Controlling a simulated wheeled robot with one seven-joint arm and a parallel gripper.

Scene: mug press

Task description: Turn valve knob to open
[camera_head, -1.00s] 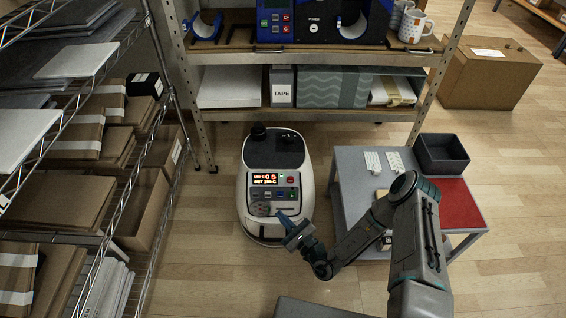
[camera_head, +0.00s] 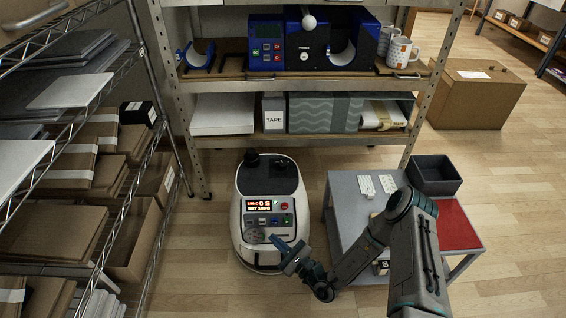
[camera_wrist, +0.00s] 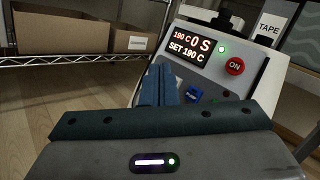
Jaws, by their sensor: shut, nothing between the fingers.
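A white machine (camera_head: 286,222) with a dark top stands on the floor. Its slanted front panel has a lit display (camera_head: 258,205) reading 190 C and 0 S, also legible in the wrist view (camera_wrist: 194,45). A round grey part (camera_head: 254,236) sits low on the panel's left; I cannot tell surely whether it is the valve knob. My gripper (camera_head: 273,238) is at the panel's lower edge, just right of that part, with its blue fingers shut and empty. In the wrist view the fingers (camera_wrist: 158,84) point at the panel and hide its lower left.
A red ON button (camera_wrist: 235,66) and a blue switch (camera_wrist: 194,94) are on the panel beside the fingers. A grey cart (camera_head: 345,212) stands close on the right, under my arm. A wire rack (camera_head: 150,215) is on the left, and a shelf unit (camera_head: 300,140) is behind.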

